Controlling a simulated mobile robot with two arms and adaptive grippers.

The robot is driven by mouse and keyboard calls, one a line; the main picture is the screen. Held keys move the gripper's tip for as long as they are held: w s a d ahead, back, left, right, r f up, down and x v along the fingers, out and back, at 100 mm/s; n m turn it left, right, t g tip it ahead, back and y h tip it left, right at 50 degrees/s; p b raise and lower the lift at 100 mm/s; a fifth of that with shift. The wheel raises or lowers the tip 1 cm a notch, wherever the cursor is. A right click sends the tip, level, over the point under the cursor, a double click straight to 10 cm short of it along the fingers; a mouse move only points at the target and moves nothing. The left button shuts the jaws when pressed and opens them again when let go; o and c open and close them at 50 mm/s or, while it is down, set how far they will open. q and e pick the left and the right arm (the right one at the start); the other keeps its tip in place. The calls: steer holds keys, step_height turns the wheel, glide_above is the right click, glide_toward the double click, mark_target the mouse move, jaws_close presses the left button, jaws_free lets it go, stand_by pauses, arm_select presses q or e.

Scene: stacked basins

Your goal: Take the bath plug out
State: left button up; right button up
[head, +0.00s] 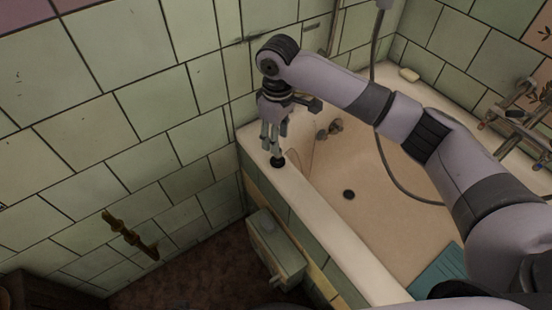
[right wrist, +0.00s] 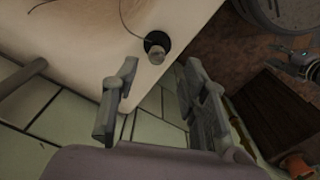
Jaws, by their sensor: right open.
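In the right wrist view the plug (right wrist: 154,42) shows a grey knob and a thin cord. My right gripper (head: 274,147) points down just above the plug. Its fingers (right wrist: 160,72) are apart, with the plug beyond their tips, and nothing is between them. The drain (head: 348,194) in the tub floor is a dark round spot with no plug on it.
Tiled walls (head: 150,115) stand close to the left of and behind the gripper. A tap (head: 330,129), a hanging shower hose (head: 381,150) and wall taps (head: 520,115) are around the tub. A greenish box (head: 274,243) stands against the tub's outer side. A teal mat (head: 440,272) lies at the near end.

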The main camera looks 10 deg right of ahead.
mark_target(278, 157)
steer(key=f, duration=0.3)
steer(key=f+b, duration=0.1)
steer(key=f, duration=0.1)
steer(key=shift+w+d+f, duration=0.15)
steer(key=shift+w+f, duration=0.05)
steer(key=shift+w, duration=0.1)
steer(key=shift+f, duration=0.4)
arm_select(q)
steer(key=r, duration=0.1)
steer(key=w+r, duration=0.2)
steer(key=r, duration=0.1)
steer(key=shift+d, duration=0.25)
steer(key=shift+f, duration=0.1)
arm_select(e)
steer(key=shift+s, duration=0.1)
steer(key=shift+c, duration=0.5)
steer(key=shift+c, duration=0.7)
arm_select(q)
steer(key=shift+w+f, duration=0.1)
steer(key=shift+w, duration=0.1)
arm_select(e)
jaws_close()
